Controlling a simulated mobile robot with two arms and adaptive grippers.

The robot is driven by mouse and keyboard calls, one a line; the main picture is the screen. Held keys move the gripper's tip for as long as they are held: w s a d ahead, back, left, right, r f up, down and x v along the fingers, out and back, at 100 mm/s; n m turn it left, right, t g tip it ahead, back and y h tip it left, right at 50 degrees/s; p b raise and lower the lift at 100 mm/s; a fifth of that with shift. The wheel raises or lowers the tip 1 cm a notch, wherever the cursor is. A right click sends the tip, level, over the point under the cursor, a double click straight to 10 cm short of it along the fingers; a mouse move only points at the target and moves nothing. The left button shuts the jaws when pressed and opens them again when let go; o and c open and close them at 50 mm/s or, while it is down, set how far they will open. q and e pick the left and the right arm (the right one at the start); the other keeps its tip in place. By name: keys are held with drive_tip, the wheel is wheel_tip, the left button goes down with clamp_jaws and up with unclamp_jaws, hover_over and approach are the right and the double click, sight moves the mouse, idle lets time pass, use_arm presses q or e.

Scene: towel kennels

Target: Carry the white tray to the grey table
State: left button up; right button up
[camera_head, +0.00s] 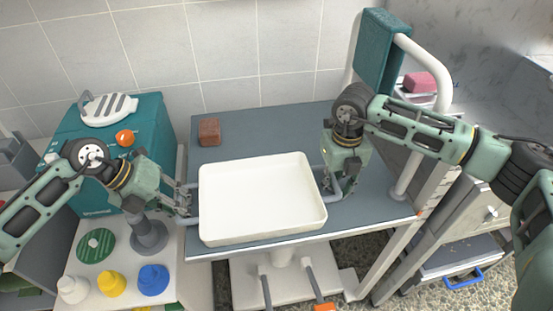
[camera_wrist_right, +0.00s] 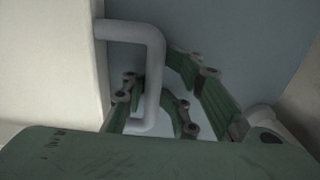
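The white tray (camera_head: 262,195) sits on a blue-grey table top (camera_head: 262,133), empty, with a grey handle on its left and right sides. My left gripper (camera_head: 184,203) is at the left handle; whether its fingers are shut on it is too small to tell. My right gripper (camera_head: 335,186) is at the right handle, pointing down. In the right wrist view, the right handle (camera_wrist_right: 155,75) runs between the spread fingers of my right gripper (camera_wrist_right: 170,95), with a gap on one side. The tray's white wall (camera_wrist_right: 75,50) shows at the left there.
A brown block (camera_head: 209,132) lies behind the tray. A teal machine (camera_head: 140,130) and a bench with yellow (camera_head: 111,284) and blue (camera_head: 153,280) caps stand left. A white rail (camera_head: 440,75) with a teal pad (camera_head: 378,52) rises at the right. Tiled wall closes the back.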

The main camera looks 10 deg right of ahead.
use_arm(q)
drive_tip(key=shift+o, duration=0.5)
drive_tip(key=shift+d, duration=0.15)
use_arm(e)
drive_tip(key=shift+o, duration=0.6)
drive_tip(key=shift+a, duration=0.15)
use_arm(q)
drive_tip(key=shift+r, duration=0.2)
use_arm(e)
drive_tip(key=shift+s, duration=0.1)
drive_tip(key=shift+a, duration=0.1)
use_arm(q)
drive_tip(key=v, duration=0.7)
drive_tip(key=shift+a+r, duration=0.25)
drive_tip(key=shift+a, duration=0.1)
use_arm(e)
wheel_tip(320, 180, up, 8)
drive_tip(key=shift+r, duration=0.1)
